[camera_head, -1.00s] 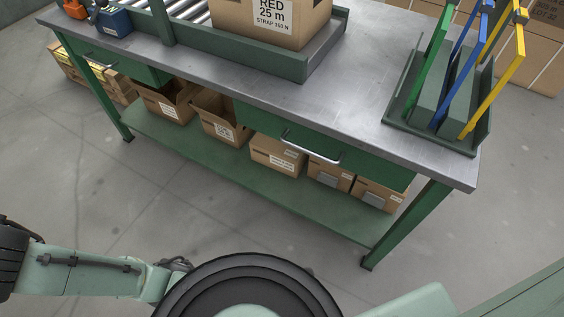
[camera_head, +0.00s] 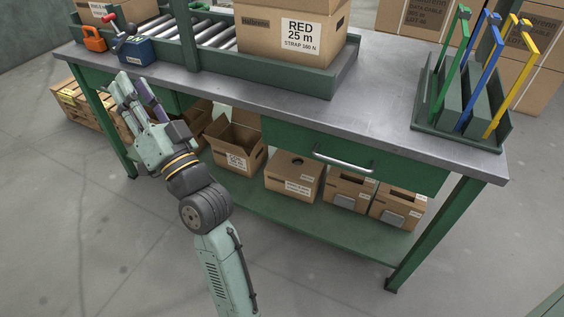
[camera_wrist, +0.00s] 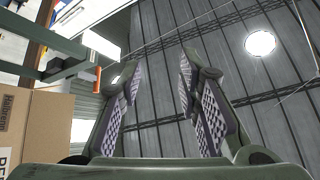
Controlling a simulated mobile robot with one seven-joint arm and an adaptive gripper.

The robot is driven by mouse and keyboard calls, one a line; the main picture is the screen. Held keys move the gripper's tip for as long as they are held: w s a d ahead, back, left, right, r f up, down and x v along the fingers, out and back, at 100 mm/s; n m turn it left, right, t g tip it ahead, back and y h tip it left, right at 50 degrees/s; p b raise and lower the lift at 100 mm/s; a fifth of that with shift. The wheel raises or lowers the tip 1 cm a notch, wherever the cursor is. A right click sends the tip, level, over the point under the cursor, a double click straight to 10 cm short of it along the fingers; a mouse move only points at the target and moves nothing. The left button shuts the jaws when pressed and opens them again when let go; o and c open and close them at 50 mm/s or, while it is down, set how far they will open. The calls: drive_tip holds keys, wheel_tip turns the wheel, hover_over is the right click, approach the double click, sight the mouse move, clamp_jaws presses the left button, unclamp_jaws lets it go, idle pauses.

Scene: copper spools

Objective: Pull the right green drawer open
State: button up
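The right green drawer (camera_head: 370,160) is under the right part of the steel-topped workbench, and its front looks flush with the bench. Its silver bar handle (camera_head: 344,160) runs along the front. My gripper (camera_head: 130,92) is raised in front of the bench's left part, well left of the drawer handle, with fingers pointing up. In the wrist view my gripper (camera_wrist: 158,80) has its two ridged fingers apart with nothing between them. The left green drawer (camera_head: 168,101) is largely hidden behind my gripper and arm.
A carton (camera_head: 290,38) marked RED stands in a green tray on the bench. A rack (camera_head: 462,128) with green, blue and yellow frames stands at the right end. Open cartons (camera_head: 236,146) line the lower shelf (camera_head: 330,222). Floor in front of the right drawer is clear.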

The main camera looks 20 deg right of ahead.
drive_tip(key=d+f+m+h+b, duration=0.1)
drive_tip(key=d+f+m+h, duration=0.3)
drive_tip(key=d, duration=0.4)
drive_tip(key=d+f+m+h, duration=0.2)
drive_tip(key=d+f+h, duration=0.1)
drive_tip(key=d+f, duration=0.4)
drive_tip(key=m+g+h+b, duration=0.3)
drive_tip(key=m+g+h, duration=0.3)
drive_tip(key=m+h, duration=0.5)
approach(341, 162)
drive_tip(key=shift+m+y, duration=0.6)
drive_tip(key=shift+m, duration=0.1)
drive_tip(key=p+x, duration=0.1)
drive_tip(key=x, duration=0.2)
drive_tip(key=p+x, duration=0.1)
drive_tip(key=x, duration=0.2)
drive_tip(key=p+x, duration=0.1)
drive_tip(key=x, duration=0.2)
drive_tip(key=shift+d+r, duration=0.1)
drive_tip(key=shift+d, duration=0.35)
drive_tip(key=shift+w+d, duration=0.2)
drive_tip(key=shift+w, duration=0.25)
clamp_jaws()
